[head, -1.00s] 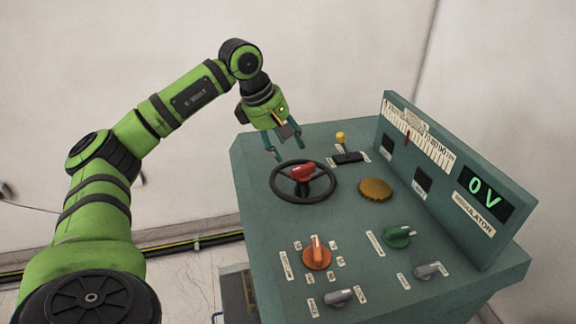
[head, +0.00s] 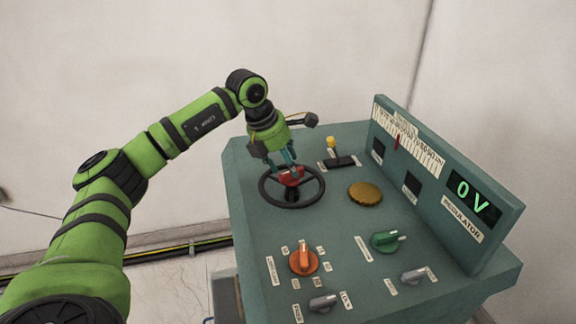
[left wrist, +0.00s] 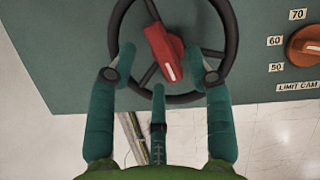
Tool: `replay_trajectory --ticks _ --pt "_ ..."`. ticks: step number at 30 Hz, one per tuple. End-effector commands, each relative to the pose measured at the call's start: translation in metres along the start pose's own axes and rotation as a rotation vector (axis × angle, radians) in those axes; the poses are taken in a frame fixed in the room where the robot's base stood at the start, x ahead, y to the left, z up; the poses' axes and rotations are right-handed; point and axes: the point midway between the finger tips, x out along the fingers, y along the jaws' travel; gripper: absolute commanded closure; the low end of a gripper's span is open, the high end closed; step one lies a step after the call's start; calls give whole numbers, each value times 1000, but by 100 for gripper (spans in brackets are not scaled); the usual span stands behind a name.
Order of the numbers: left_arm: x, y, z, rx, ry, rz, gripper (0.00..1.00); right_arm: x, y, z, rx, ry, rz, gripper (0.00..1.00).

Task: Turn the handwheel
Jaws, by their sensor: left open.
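The black handwheel (head: 312,199) lies flat on the left part of the teal console, with a red knob (head: 291,178) at its hub. My left gripper (head: 281,166) points down just above the wheel, close to the red knob. In the left wrist view the teal fingers (left wrist: 166,70) are spread apart over the wheel, with the red knob (left wrist: 165,52) between and beyond the tips. The knob's white mark shows there. Whether a fingertip touches the wheel (left wrist: 229,40) cannot be told. My right gripper is not in view.
The console (head: 330,245) also carries a yellow-tipped lever (head: 331,143), a gold cap (head: 365,194), an orange knob (head: 303,261), a green knob (head: 385,241) and grey knobs. A raised panel (head: 425,170) on the right has a display reading 0 V (head: 473,200).

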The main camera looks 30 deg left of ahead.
Motion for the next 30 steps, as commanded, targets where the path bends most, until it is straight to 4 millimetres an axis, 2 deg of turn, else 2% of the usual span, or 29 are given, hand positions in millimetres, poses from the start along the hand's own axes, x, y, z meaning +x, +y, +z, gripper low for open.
replay_trajectory --ticks 6,15,16,19,20,30 --pt "22 0 0 1 1 0 48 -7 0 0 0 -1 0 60" --pt "26 0 0 1 0 0 48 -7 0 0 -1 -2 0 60" --pt "26 0 0 1 0 0 56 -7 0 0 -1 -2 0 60" --pt "26 0 0 1 0 0 96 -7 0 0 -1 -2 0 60" --pt "26 0 0 2 0 0 100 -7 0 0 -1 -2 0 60" --pt "26 0 1 19 -2 -8 100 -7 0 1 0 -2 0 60"
